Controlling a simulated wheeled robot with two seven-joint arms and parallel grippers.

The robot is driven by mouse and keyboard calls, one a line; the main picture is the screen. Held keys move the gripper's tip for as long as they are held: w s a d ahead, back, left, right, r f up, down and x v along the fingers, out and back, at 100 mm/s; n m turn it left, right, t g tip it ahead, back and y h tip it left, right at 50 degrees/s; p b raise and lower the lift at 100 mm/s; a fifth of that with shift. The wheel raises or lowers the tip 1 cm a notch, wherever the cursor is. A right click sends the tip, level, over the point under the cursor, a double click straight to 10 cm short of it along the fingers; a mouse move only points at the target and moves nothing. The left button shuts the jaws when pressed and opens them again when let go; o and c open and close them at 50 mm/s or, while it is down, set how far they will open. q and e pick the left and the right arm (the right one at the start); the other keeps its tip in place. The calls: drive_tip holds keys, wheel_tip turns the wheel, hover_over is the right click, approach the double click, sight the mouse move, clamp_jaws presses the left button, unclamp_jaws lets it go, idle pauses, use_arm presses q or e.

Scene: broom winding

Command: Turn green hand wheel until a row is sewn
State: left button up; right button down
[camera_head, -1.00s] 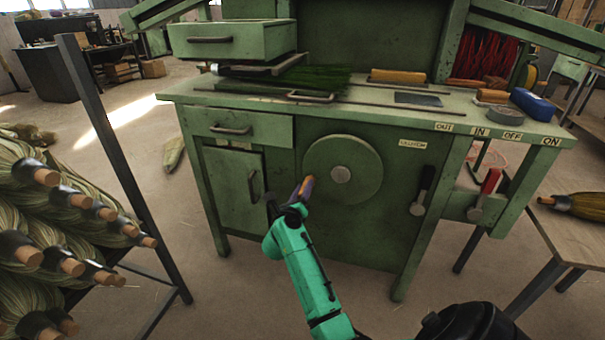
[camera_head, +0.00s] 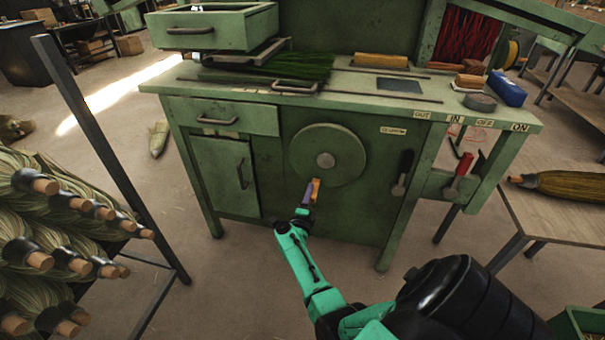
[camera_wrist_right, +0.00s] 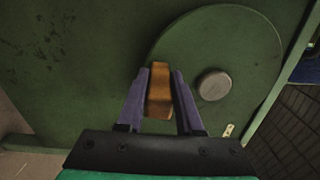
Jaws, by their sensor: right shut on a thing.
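The green hand wheel (camera_head: 327,155) is a round disc with a grey hub on the front of the green machine. Its orange-brown wooden handle (camera_head: 316,189) is at the wheel's lower edge. My right gripper (camera_head: 311,192) is shut on this handle. In the right wrist view the handle (camera_wrist_right: 160,90) stands between the two purple fingers of my right gripper (camera_wrist_right: 159,95), and the wheel (camera_wrist_right: 235,50) fills the area behind and to the right. My left gripper is not in view.
A black lever (camera_head: 402,172) and a red-handled lever (camera_head: 459,175) are right of the wheel. Dark green bristles (camera_head: 290,66) lie on the machine's top (camera_head: 360,95). A rack of brooms (camera_head: 60,230) stands at left, and a wooden table (camera_head: 560,215) at right.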

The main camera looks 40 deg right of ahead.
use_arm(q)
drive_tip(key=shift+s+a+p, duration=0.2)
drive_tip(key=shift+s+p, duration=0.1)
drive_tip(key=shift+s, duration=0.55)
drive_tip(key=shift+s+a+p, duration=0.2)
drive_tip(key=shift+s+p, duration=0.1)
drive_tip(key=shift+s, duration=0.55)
use_arm(e)
drive_tip(key=shift+s+d+f+n, duration=0.2)
drive_tip(key=shift+s+d+n, duration=0.15)
drive_tip(key=shift+s+n, duration=0.25)
drive_tip(key=shift+s+d+f+n, duration=0.2)
drive_tip(key=shift+s+d+n, duration=0.15)
drive_tip(key=shift+n, duration=0.45)
drive_tip(key=c, duration=0.6)
unclamp_jaws()
drive_tip(key=shift+o, duration=0.2)
